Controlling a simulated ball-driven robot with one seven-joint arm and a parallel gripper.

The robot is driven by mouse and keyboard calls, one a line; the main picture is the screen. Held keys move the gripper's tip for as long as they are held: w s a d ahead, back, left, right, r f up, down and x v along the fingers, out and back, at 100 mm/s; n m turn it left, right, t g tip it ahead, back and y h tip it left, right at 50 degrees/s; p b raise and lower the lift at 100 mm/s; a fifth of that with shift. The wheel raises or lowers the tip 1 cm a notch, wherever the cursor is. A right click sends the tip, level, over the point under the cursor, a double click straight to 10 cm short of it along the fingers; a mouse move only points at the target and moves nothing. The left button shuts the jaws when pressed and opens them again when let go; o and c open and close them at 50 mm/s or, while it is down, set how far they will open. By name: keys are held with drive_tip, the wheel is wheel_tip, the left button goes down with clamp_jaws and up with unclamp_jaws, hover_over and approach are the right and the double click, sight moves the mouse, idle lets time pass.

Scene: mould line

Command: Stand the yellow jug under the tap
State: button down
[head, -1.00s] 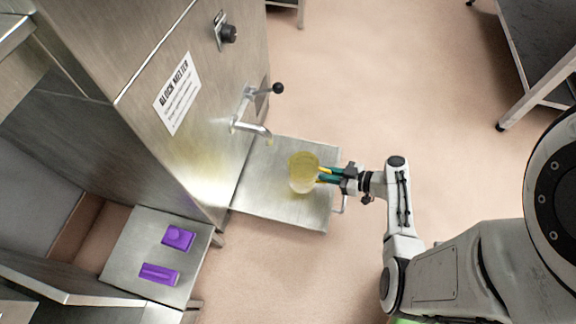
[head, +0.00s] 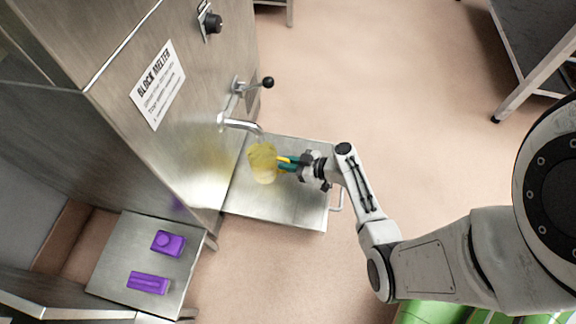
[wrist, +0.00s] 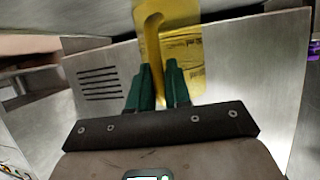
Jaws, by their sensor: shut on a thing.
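The yellow jug (head: 263,165) is a translucent vessel above the metal shelf (head: 290,208) at the front of the block melter. My gripper (head: 283,163) is shut on the jug's right side, and its green fingers (wrist: 158,84) close on the yellow handle in the wrist view. The jug (wrist: 182,60) fills the middle of that view. The tap (head: 240,124) is a bent metal spout on the melter's face, and its tip is at the jug's upper edge in the head view. I cannot tell whether the jug's base touches the shelf.
The block melter (head: 180,125) stands at the left, with a black-knobbed lever (head: 267,83) by the tap and a black dial (head: 213,23) above. Two purple blocks (head: 168,243) (head: 147,283) lie on a low metal table (head: 115,262). The floor right of the shelf is clear; a table (head: 535,50) stands upper right.

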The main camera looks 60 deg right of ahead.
drive_tip(key=shift+f, duration=0.1)
drive_tip(key=c, duration=1.1)
unclamp_jaws()
drive_tip(key=p+v, duration=0.4)
drive_tip(key=v, duration=0.8)
drive_tip(key=a+r+n+g+y, duration=0.15)
drive_tip(key=a+g+y, duration=0.25)
drive_tip(key=a+g, duration=0.6)
drive_tip(key=s+a+r+m+h, duration=0.1)
drive_tip(key=s+a+r+h, duration=0.1)
drive_tip(key=r, duration=0.2)
drive_tip(key=s+a+r+m+g+h, duration=0.1)
drive_tip(key=s+a+r+h, duration=0.1)
drive_tip(key=r, duration=0.2)
drive_tip(key=s+a+r+m+g+h, duration=0.1)
drive_tip(key=a+r+h, duration=0.1)
drive_tip(key=r, duration=0.2)
drive_tip(key=shift+s+r+m, duration=0.25)
drive_tip(key=shift+s+m, duration=0.1)
drive_tip(key=shift+s, duration=0.05)
